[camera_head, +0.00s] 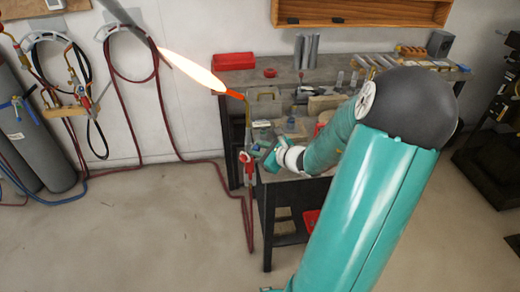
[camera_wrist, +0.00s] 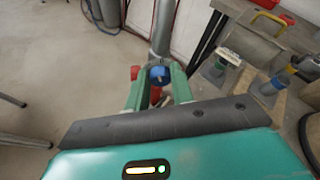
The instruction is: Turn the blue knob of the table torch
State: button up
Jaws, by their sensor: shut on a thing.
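The table torch (camera_head: 246,158) stands upright at the left front corner of the workbench, with a thin stem rising to an orange tip. A long bright orange-white flame (camera_head: 195,72) slants from the tip up to the left. In the wrist view the blue knob (camera_wrist: 160,73) sits between my two green fingers, below a grey upright tube. A red knob (camera_wrist: 135,72) is just left of it. My gripper (camera_wrist: 159,79) is shut on the blue knob. In the head view my gripper (camera_head: 266,156) reaches the torch from the right; the blue knob is hard to make out there.
The workbench (camera_head: 320,72) holds a red box (camera_head: 234,61), grey cylinders and small tools. Red hoses run along the floor and wall. Gas cylinders (camera_head: 35,130) stand at the left. A grey bar (camera_head: 122,15) hangs at the upper left.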

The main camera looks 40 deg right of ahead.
jog(key=shift+a+n+h, duration=0.1)
jog(key=shift+n+h, duration=0.4)
jog(key=shift+n, duration=0.2)
jog(key=o, duration=1)
jog(key=v, duration=1.3)
jog(key=shift+s+a+f, duration=0.1)
jog(key=shift+s, duration=0.4)
